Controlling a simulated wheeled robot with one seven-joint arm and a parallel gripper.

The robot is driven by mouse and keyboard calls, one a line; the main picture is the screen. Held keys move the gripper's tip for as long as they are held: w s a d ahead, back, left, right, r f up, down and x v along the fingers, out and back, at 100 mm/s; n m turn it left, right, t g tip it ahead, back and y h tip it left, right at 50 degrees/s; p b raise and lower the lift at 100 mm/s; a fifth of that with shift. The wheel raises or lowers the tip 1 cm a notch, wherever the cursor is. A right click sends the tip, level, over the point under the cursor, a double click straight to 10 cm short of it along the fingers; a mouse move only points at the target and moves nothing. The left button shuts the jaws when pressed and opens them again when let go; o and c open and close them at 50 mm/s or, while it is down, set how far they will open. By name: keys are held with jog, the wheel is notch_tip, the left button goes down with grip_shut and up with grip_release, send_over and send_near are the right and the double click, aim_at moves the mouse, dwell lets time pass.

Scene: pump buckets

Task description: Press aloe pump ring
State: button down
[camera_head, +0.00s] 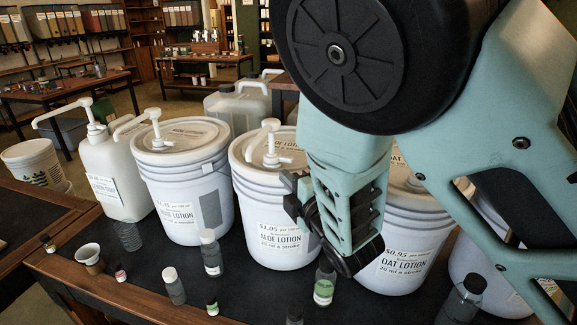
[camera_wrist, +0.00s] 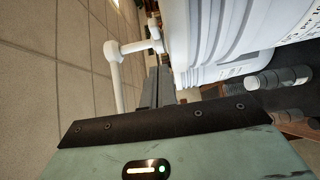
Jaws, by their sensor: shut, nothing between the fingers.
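A white bucket labelled aloe lotion (camera_head: 270,212) stands at the middle of the dark table. Its white pump (camera_head: 270,143) rises from the lid, with the spout partly foreshortened. A second white bucket (camera_head: 188,190) to its left also appears to read aloe lotion. My gripper (camera_head: 292,190) is in front of the middle bucket's right side, below its lid rim. Its fingers are shut and empty. In the wrist view the narrow dark fingers (camera_wrist: 160,88) point toward a white bucket (camera_wrist: 215,45), with a white pump and spout (camera_wrist: 125,50) beside them. Contact cannot be told.
An oat lotion bucket (camera_head: 410,250) stands right, partly behind my arm. A white jug with a pump (camera_head: 112,180) stands left. Several small bottles, including one with a green label (camera_head: 324,288), and a cup (camera_head: 89,257) line the table's front.

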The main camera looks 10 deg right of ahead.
aim_at(301, 168)
jog(key=w+p, duration=0.1)
jog(key=w, duration=0.1)
jog(key=w+d, duration=0.1)
jog(key=w, duration=0.1)
jog(key=shift+w+d+p, duration=0.1)
jog(key=shift+w+p, duration=0.3)
jog(key=shift+w+d+f+b, duration=0.15)
jog(key=shift+d+b, duration=0.1)
jog(key=shift+b, duration=0.25)
jog(key=shift+w+d+b, duration=0.6)
jog(key=shift+w+b, duration=0.05)
jog(key=shift+b, duration=0.4)
jog(key=shift+w+d+b, duration=0.25)
jog(key=shift+w+b, duration=0.25)
jog(key=shift+b, duration=0.05)
jog(key=shift+w+d+b, duration=0.25)
jog(key=shift+w+b, duration=0.25)
